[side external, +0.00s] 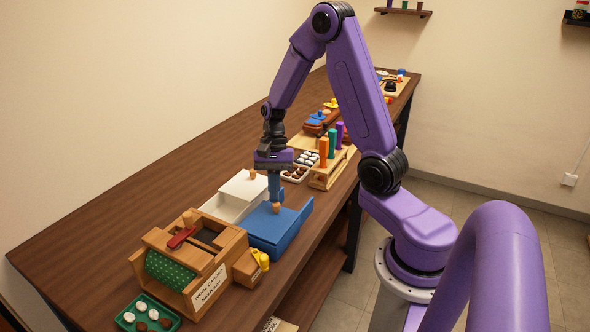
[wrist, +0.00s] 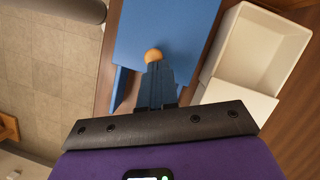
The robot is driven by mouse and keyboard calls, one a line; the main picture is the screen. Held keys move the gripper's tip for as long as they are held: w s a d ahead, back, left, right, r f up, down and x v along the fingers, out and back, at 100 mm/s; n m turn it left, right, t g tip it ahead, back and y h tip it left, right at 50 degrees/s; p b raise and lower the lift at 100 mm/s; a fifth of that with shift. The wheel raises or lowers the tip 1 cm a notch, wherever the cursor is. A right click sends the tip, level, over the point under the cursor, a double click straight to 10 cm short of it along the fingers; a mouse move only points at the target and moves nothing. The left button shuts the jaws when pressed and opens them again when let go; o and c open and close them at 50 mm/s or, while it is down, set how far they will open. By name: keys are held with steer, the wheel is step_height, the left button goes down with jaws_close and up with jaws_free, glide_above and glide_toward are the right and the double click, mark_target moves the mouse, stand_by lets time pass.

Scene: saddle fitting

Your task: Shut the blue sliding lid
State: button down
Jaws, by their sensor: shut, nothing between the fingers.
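The blue sliding lid (wrist: 168,22) has a round wooden knob (wrist: 153,55) and belongs to a blue box (side external: 276,241) near the table's front edge. The knob also shows in the side view (side external: 276,207). My gripper (wrist: 154,66) is shut and empty, pointing down over the lid. Its blue fingertips are right at the knob; I cannot tell whether they touch it. In the wrist view, darker blue box parts show left of the fingers, beside the lid's edge. My fingers and wrist hide part of the box, so the size of the opening is unclear.
A white box (side external: 225,208) with its compartment open stands next to the blue box. A wooden machine with a green roller (side external: 168,270) stands in front. A rack with coloured pegs (side external: 332,168) and a tray of balls stand behind. The table's left side is clear.

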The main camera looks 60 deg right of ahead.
steer(key=w+d+r, duration=0.3)
steer(key=d+r, duration=0.6)
steer(key=s+a+f, duration=0.3)
steer(key=a+f, duration=0.3)
steer(key=f, duration=0.3)
steer(key=shift+a, duration=0.35)
stand_by(0.4)
steer(key=shift+f, duration=0.1)
